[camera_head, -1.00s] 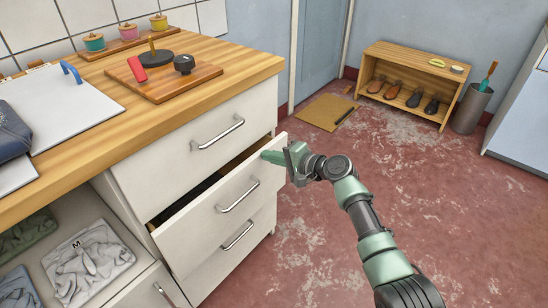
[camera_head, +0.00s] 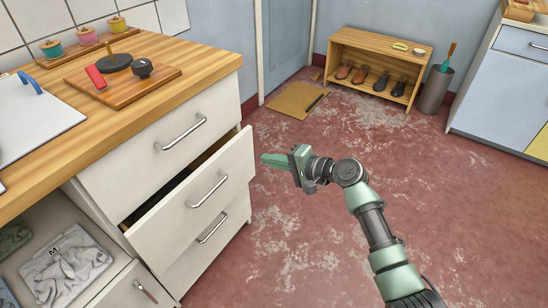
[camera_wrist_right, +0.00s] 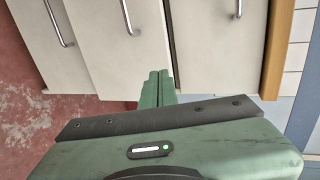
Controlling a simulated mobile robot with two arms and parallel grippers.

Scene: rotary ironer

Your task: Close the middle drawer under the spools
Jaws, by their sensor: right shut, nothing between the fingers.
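The middle drawer (camera_head: 196,196) of the white cabinet is partly pulled out, with a dark gap above its front. Its front and bar handle also show in the wrist view (camera_wrist_right: 110,55). Teal (camera_head: 52,48), pink (camera_head: 86,35) and yellow (camera_head: 118,23) spools stand on a wooden board on the counter. My right gripper (camera_head: 266,160) is shut and empty, just right of the drawer front's right end in the head view. Its fingertips (camera_wrist_right: 157,88) overlap the lower edge of the drawer front in the wrist view; I cannot tell whether they touch. My left gripper is not in view.
The top drawer (camera_head: 165,150) and bottom drawer (camera_head: 212,240) look shut. A wooden board (camera_head: 150,83) with dark and red items lies on the counter (camera_head: 215,75). A shoe rack (camera_head: 375,50) stands at the back. The red floor (camera_head: 320,245) right of the cabinet is open.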

